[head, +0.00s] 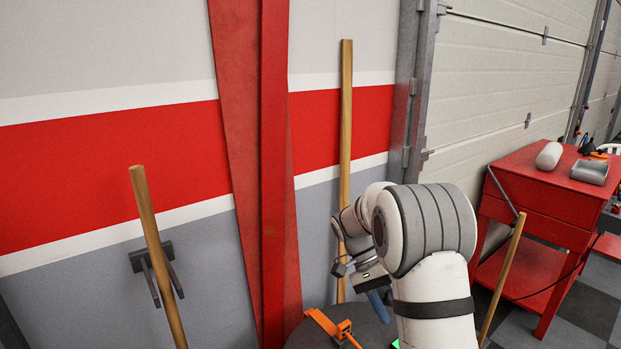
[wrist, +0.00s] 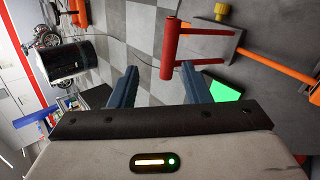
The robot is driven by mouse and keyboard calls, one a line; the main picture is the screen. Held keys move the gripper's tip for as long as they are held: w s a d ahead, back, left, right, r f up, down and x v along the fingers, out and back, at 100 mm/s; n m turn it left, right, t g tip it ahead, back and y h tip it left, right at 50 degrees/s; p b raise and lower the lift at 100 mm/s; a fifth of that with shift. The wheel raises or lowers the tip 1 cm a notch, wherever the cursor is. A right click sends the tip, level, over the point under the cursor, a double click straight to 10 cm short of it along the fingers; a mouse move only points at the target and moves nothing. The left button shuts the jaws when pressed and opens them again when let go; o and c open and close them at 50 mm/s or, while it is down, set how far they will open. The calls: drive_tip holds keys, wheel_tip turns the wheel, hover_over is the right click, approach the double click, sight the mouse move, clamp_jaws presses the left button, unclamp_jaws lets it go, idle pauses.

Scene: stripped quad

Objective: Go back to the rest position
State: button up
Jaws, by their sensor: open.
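My gripper (wrist: 159,86) is open and empty in the wrist view, with its two blue fingers spread apart. In the head view my gripper (head: 378,304) hangs low in front of the wall, beside the dark round top; my white arm hides part of it. An orange clamp (head: 334,328) lies on that dark top (head: 300,336), left of my gripper. In the wrist view a red bar-shaped part (wrist: 170,48) shows beyond the gap between the fingers. A bright green patch (wrist: 222,87) lies beside the right finger.
A red bench (head: 545,190) with a white cylinder (head: 549,155) stands at the right. Wooden poles stand at the left (head: 155,245), middle (head: 346,120) and right (head: 503,277). A red post (head: 273,150) rises against the wall. A dark cylinder (wrist: 62,57) shows in the wrist view.

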drive_tip(key=s+a+r+n+t+y, duration=0.1)
drive_tip(key=s+r+n+t, duration=0.1)
drive_tip(key=s, duration=0.4)
drive_tip(key=s+a+r+n+t+y+p, duration=0.1)
drive_tip(key=s+r+n+t+y, duration=0.1)
drive_tip(key=s, duration=0.5)
drive_tip(key=s+a+r+n+t+y+p, duration=0.1)
drive_tip(key=s+a+r+n+t+y, duration=0.1)
drive_tip(key=s+r+n+t, duration=0.2)
drive_tip(key=s+t, duration=0.2)
drive_tip(key=s, duration=0.1)
drive_tip(key=shift+n, duration=0.4)
drive_tip(key=shift+s, duration=0.1)
drive_tip(key=shift+c, duration=0.7)
